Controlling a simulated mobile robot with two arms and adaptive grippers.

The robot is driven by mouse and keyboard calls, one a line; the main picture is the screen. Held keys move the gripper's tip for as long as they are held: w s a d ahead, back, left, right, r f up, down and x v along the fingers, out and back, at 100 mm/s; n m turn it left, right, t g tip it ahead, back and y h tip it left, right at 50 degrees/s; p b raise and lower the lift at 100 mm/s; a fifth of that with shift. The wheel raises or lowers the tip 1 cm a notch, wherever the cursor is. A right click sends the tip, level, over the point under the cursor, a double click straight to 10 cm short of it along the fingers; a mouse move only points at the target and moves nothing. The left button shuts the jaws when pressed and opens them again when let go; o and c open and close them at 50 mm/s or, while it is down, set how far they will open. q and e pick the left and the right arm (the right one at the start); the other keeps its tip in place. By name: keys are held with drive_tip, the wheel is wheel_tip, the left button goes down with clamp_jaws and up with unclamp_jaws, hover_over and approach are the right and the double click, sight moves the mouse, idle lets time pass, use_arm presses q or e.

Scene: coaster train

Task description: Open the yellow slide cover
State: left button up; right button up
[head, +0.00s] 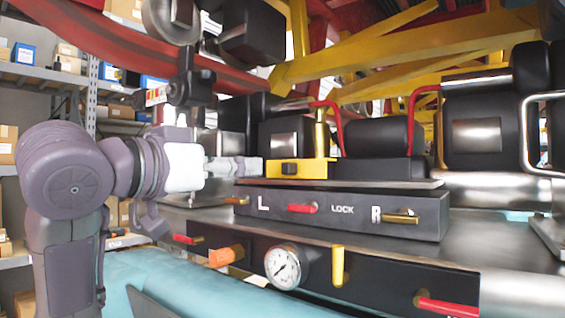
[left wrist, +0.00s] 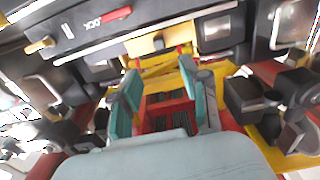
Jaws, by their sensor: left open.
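The yellow slide cover (head: 316,169) is a low yellow block with a small black knob, on top of the black panel marked "L LOCK R". In the left wrist view the yellow slide cover (left wrist: 139,47) lies ahead of the fingertips, its dark knob between their lines. My left gripper (head: 256,167) comes in from the left in the head view, its tips close to the cover's left end; contact cannot be told. In the left wrist view my left gripper (left wrist: 158,70) has its teal fingers apart with nothing held between them. My right gripper is in neither view.
The lock panel (head: 343,228) carries a red handle (head: 302,208) and a brass handle (head: 400,217). A pressure gauge (head: 283,267) and a yellow lever (head: 338,265) sit below. Black seats with red bars stand close behind the cover. Shelves (head: 45,78) stand far left.

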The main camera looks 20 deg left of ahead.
use_arm(q)
drive_tip(key=p, duration=0.1)
approach(284, 168)
drive_tip(key=x, duration=0.3)
drive_tip(key=p+x, duration=0.1)
drive_tip(key=x, duration=0.4)
drive_tip(key=shift+d+r+p, duration=0.1)
drive_tip(key=shift+p, duration=0.3)
drive_tip(key=shift+w, duration=0.25)
drive_tip(key=shift+w+d, duration=0.15)
drive_tip(key=shift+w, duration=0.05)
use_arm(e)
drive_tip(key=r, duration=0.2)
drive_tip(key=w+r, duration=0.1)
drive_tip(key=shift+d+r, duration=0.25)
use_arm(q)
clamp_jaws()
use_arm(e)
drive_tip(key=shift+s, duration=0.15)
